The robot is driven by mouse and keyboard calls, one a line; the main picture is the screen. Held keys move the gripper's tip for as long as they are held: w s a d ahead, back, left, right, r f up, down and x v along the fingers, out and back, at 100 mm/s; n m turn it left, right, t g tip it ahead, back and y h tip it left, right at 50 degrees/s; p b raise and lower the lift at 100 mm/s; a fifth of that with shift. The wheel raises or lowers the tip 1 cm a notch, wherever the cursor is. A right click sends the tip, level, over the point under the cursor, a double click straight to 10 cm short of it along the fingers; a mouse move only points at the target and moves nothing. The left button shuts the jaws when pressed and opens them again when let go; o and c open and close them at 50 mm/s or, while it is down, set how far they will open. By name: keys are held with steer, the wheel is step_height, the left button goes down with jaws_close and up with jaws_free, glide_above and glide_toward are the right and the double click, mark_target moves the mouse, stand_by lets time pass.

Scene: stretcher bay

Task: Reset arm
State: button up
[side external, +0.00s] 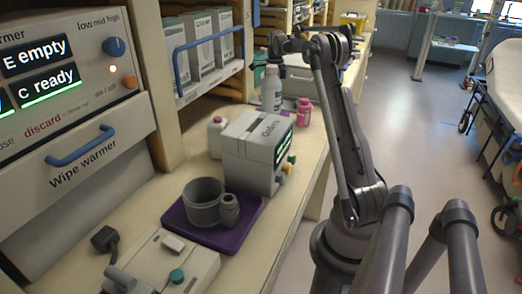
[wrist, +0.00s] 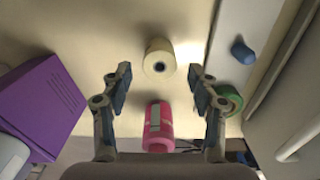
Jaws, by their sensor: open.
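My gripper (side external: 287,42) is raised above the far part of the counter, at the end of my folded arm. In the wrist view my gripper (wrist: 160,78) has its two fingers spread wide with nothing held between them. A cream round item with a dark centre (wrist: 158,58) shows beyond the fingertips. A pink bottle (wrist: 158,127) shows lower down between the fingers, and a pink bottle (side external: 303,112) stands on the counter in the side view. A white bottle (side external: 271,88) stands near it, below my gripper.
A grey monitor box (side external: 243,150) stands mid-counter. A purple tray (side external: 178,216) holds a grey cup (side external: 203,202). The wipe warmer (side external: 80,150), left, reads "E empty" and "C ready". A stretcher (side external: 503,75) stands right. The floor between is mostly clear.

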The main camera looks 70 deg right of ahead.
steer(key=shift+f, duration=1.9)
steer(key=shift+r, duration=0.1)
steer(key=shift+r, duration=0.1)
step_height(320, 180, up, 12)
step_height(320, 180, down, 12)
steer(key=shift+f, duration=0.25)
step_height(320, 180, up, 16)
steer(key=w+a+r+n, duration=0.2)
steer(key=w+a, duration=0.1)
steer(key=a, duration=0.7)
steer(key=w+a+r+n, duration=0.3)
steer(key=a, duration=0.7)
steer(key=shift+w+r, duration=0.15)
steer(key=shift+r, duration=0.15)
